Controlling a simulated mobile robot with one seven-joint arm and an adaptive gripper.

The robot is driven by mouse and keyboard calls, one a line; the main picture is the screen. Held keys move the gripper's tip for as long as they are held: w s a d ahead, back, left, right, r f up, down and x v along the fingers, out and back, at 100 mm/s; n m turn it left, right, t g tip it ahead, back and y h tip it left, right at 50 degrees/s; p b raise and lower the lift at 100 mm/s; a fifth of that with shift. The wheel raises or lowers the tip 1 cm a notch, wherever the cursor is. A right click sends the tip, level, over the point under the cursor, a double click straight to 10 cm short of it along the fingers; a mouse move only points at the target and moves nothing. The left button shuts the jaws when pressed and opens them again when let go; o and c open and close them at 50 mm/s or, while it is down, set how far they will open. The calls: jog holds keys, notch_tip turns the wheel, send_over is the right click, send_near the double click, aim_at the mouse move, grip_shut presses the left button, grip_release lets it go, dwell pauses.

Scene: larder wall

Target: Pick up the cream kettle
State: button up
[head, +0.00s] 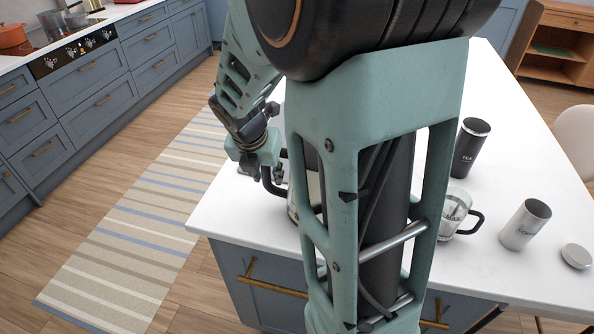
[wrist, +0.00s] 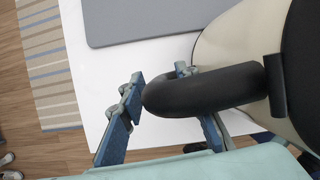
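The cream kettle (wrist: 240,45) fills the right side of the wrist view, and its thick black handle (wrist: 205,92) reaches left toward my fingers. In the head view the kettle's black handle (head: 267,180) shows at the left end of the white counter, but my arm hides most of its body. My gripper (wrist: 160,76) is open, with its two fingers apart. The handle's rounded end lies beside the left finger, and the handle crosses in front of the right finger. I cannot tell whether either finger touches it. My gripper (head: 262,160) is at the handle in the head view.
A grey board (wrist: 150,22) lies on the counter. To the right of my arm stand a black tumbler (head: 470,147), a glass mug (head: 453,213) and a steel cup (head: 525,226), with a round lid (head: 576,256). A striped rug (head: 150,225) covers the floor left of the counter.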

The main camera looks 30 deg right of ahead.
grip_shut()
jog(key=shift+w+d+r, duration=0.1)
jog(key=shift+r, duration=0.05)
